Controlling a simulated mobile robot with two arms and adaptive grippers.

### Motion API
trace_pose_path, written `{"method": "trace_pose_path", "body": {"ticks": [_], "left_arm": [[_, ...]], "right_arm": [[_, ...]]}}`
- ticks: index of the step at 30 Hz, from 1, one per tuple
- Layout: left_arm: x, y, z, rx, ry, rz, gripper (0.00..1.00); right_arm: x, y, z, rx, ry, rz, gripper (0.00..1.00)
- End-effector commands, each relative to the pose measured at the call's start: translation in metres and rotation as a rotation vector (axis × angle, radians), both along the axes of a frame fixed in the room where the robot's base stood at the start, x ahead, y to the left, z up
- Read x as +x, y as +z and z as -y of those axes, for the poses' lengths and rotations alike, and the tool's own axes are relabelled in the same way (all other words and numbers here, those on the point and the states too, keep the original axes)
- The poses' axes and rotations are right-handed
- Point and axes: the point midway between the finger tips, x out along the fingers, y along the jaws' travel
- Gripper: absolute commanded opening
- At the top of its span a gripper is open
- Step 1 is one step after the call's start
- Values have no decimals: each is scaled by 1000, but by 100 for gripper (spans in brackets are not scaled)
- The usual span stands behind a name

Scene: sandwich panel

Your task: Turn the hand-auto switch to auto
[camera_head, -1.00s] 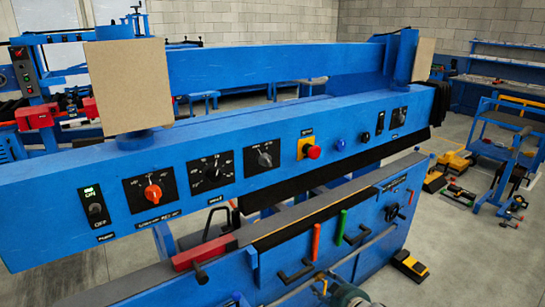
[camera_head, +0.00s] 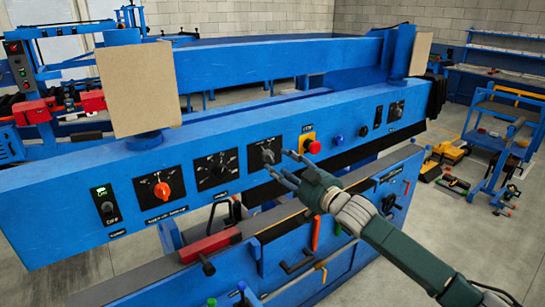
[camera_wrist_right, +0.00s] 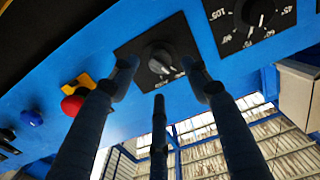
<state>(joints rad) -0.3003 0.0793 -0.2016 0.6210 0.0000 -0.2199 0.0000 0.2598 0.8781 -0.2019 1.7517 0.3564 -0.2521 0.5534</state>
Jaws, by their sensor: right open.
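A grey rotary switch (camera_head: 267,154) on a black square plate sits on the blue panel, between a numbered dial and the red stop button. Its label is too small to read, so I cannot tell if it is the hand-auto switch. My right gripper (camera_head: 281,166) is open and empty in front of it, coming in from the lower right. In the right wrist view, the grey knob (camera_wrist_right: 160,58) lies ahead between the spread fingertips (camera_wrist_right: 159,72); I cannot tell whether they touch it. Another black-plated selector (camera_head: 396,110) is farther right. My left gripper is out of view.
A red stop button on a yellow box (camera_head: 308,142) is just right of the grey switch. The numbered dial (camera_head: 217,170), a red knob (camera_head: 161,190) and an ON/OFF switch (camera_head: 105,206) are left. A machine ledge with coloured handles (camera_head: 316,232) runs below.

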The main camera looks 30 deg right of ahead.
Motion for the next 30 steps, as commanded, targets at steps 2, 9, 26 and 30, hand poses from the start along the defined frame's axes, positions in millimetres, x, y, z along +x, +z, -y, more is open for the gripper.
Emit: {"method": "trace_pose_path", "body": {"ticks": [2,9,26,30], "left_arm": [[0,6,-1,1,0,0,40],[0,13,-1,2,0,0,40],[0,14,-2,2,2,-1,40],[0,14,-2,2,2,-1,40]], "right_arm": [[15,4,-2,3,-1,3,47],[44,1,-6,1,-1,1,47],[51,-1,-7,0,0,0,19],[51,-1,-7,0,0,-1,2]]}}
